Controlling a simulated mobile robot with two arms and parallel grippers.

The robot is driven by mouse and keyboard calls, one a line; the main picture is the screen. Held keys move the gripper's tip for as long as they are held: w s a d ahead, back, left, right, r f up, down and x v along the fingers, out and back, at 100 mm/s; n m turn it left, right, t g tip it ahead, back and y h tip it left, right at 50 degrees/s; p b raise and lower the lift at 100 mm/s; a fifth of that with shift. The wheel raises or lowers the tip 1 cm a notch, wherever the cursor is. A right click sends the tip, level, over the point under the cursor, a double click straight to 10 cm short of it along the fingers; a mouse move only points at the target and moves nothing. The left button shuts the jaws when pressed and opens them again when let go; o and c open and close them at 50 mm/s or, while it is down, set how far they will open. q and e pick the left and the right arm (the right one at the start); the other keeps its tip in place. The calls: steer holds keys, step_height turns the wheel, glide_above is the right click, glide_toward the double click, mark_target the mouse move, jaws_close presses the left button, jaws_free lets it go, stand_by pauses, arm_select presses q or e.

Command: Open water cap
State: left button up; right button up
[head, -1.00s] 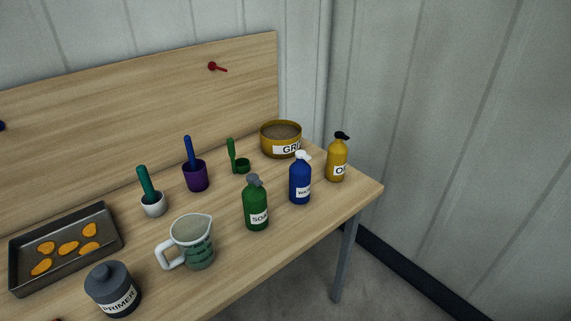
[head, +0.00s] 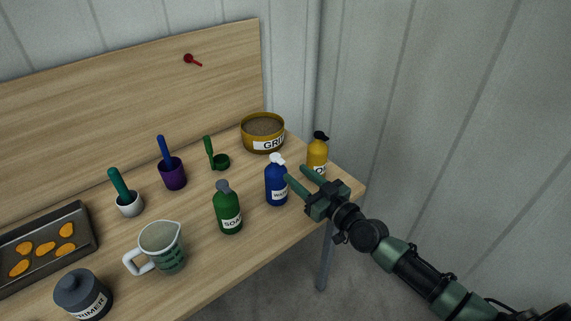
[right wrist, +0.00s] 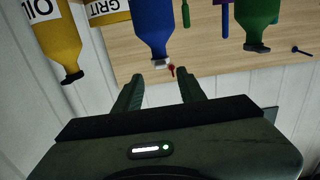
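The blue water bottle (head: 275,184) stands upright on the table with its white cap (head: 277,159) on. In the right wrist view the picture is upside down. My right gripper (head: 297,174) is open and empty, just to the right of the bottle in the head view. Both spread fingers also show in the right wrist view (right wrist: 160,90). I see no contact with the bottle. My left gripper is not in view.
The green soap bottle (head: 228,210) stands left of the water bottle. The yellow oil bottle (head: 317,152) stands behind my right gripper, close to its fingers. The grit bowl (head: 263,135) is behind. A measuring jug (head: 162,246) stands nearer the table's front edge.

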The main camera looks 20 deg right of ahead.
mark_target(283, 163)
steer(key=x, duration=0.6)
jaws_close()
